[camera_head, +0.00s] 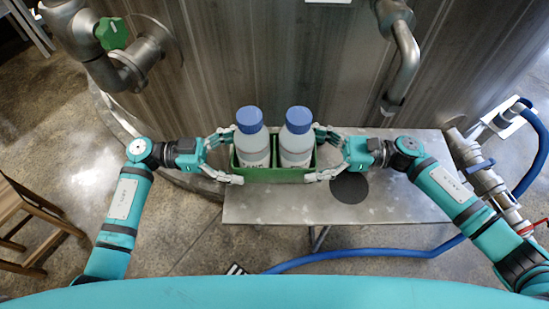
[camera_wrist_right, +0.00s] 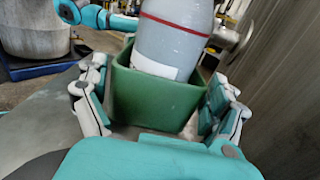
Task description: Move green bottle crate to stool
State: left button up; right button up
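The green bottle crate (camera_head: 270,176) stands upright at the left part of the metal table, with two white bottles with blue caps, a left one (camera_head: 251,147) and a right one (camera_head: 296,147), in its compartments. My left gripper (camera_head: 229,155) has its fingers around the crate's left end. My right gripper (camera_head: 321,154) has its fingers on the front and back of the right end. The right wrist view shows the crate (camera_wrist_right: 155,100) between the right fingers (camera_wrist_right: 160,108), both pads against its walls. I cannot tell whether it is lifted. A wooden stool (camera_head: 35,205) is partly visible at the left edge.
The metal table (camera_head: 400,200) has free room right of the crate and a dark round patch (camera_head: 349,188). A large metal wall with pipes (camera_head: 405,60) stands behind. A blue hose (camera_head: 370,254) crosses the floor in front. Floor is open between table and stool.

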pick_arm(q)
jog(key=c, duration=0.8)
pick_arm(e)
jog(key=c, duration=0.8)
jog(key=shift+r, duration=0.1)
pick_arm(q)
jog(key=shift+r, duration=0.1)
notch_tip(320, 180, up, 5)
jog(key=p, duration=0.5)
pick_arm(e)
notch_tip(320, 180, up, 5)
jog(key=shift+w, duration=0.1)
